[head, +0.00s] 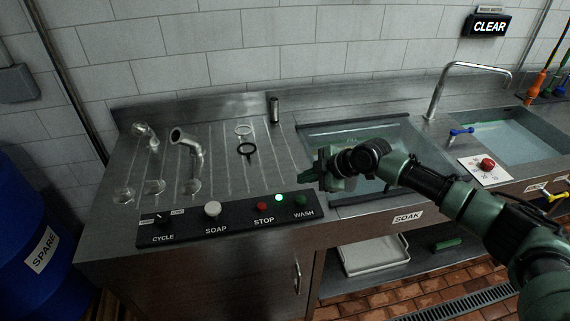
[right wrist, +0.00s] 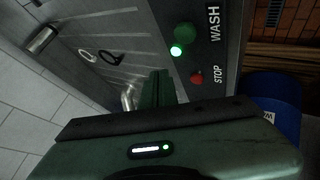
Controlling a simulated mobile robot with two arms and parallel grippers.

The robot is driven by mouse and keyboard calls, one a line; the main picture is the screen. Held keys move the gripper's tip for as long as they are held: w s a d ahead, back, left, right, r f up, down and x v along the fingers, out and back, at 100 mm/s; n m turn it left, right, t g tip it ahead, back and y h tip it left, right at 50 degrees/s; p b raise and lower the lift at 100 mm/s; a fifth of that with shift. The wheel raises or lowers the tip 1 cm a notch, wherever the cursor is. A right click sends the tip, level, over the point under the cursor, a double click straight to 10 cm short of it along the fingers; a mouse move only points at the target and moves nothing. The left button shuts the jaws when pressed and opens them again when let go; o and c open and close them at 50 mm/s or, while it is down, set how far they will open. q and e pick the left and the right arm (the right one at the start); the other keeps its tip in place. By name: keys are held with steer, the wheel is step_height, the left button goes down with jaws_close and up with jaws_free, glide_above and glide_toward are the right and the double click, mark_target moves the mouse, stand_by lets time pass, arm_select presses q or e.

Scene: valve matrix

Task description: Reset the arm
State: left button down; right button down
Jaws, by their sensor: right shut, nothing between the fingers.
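My right arm reaches in from the right in the head view. Its green gripper (head: 316,177) is above the left edge of the soak basin, close to the WASH end of the control panel (head: 236,225). In the right wrist view the gripper's fingers (right wrist: 158,88) are together with nothing between them. The green WASH button (head: 301,200) and a lit green lamp (head: 279,197) are beside the gripper, and the red STOP button (head: 262,207) is left of them. My left gripper is not in view.
The SOAK basin (head: 325,131) holds water behind my arm. Metal pipe fittings (head: 189,165) and two rings stand on the ribbed drainboard (head: 220,140). A tall faucet (head: 437,95) rises at the right. A red button on a white plate (head: 480,174) is near the forearm. A blue SPARE barrel (head: 30,235) stands left.

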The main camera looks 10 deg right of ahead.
steer(key=s+a+f+m+g, duration=0.1)
steer(key=s+a+f+m, duration=0.1)
steer(key=s+a+f, duration=0.55)
steer(key=s+a+f+m+g, duration=0.1)
steer(key=s+a+f+g, duration=0.1)
steer(key=s+a, duration=0.9)
steer(key=s+d+m+h, duration=0.6)
steer(key=s+d+m, duration=0.6)
steer(key=s+d, duration=0.65)
steer(key=s+f+g+b, duration=0.1)
steer(key=s+f+b, duration=0.1)
steer(key=f, duration=1.3)
steer(key=s+f+g+b, duration=0.1)
steer(key=s+f, duration=0.1)
steer(key=f, duration=1.3)
steer(key=s+d+f+g+b, duration=0.1)
steer(key=s+d+f+b, duration=0.1)
steer(key=s+f, duration=1.5)
steer(key=shift+f+b, duration=0.4)
steer(key=shift+f, duration=0.35)
